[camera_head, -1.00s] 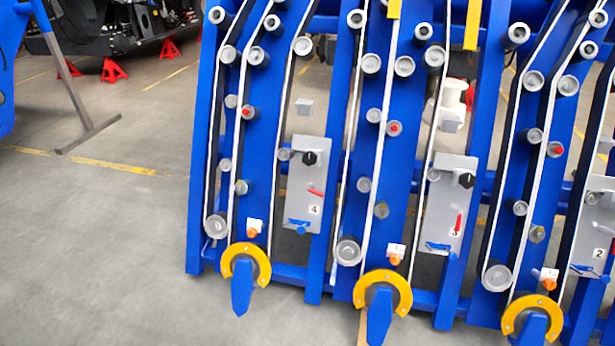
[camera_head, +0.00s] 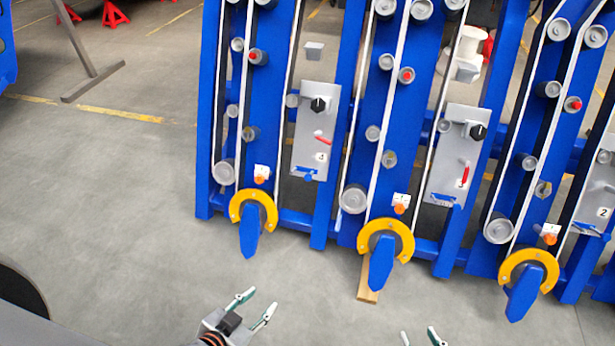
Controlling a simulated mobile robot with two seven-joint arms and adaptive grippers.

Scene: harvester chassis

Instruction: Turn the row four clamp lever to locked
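The row four panel (camera_head: 310,112) is a grey plate marked 4, upright between blue row frames left of centre. Its small red lever (camera_head: 323,139) lies tilted, close to horizontal, sloping down to the right. A black knob (camera_head: 318,105) is above the lever. My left gripper (camera_head: 261,301) is at the bottom, below and left of the panel, fingers apart, with nothing between them. My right gripper (camera_head: 418,335) shows only its fingertips at the bottom edge; they are apart. Neither gripper touches the panel.
A second grey panel (camera_head: 452,155) to the right has a near-upright red lever (camera_head: 465,176). A panel marked 2 (camera_head: 597,185) is at the right edge. Yellow-collared blue tips (camera_head: 253,215) jut out below the rows. The floor at left is clear around a grey stand (camera_head: 90,75).

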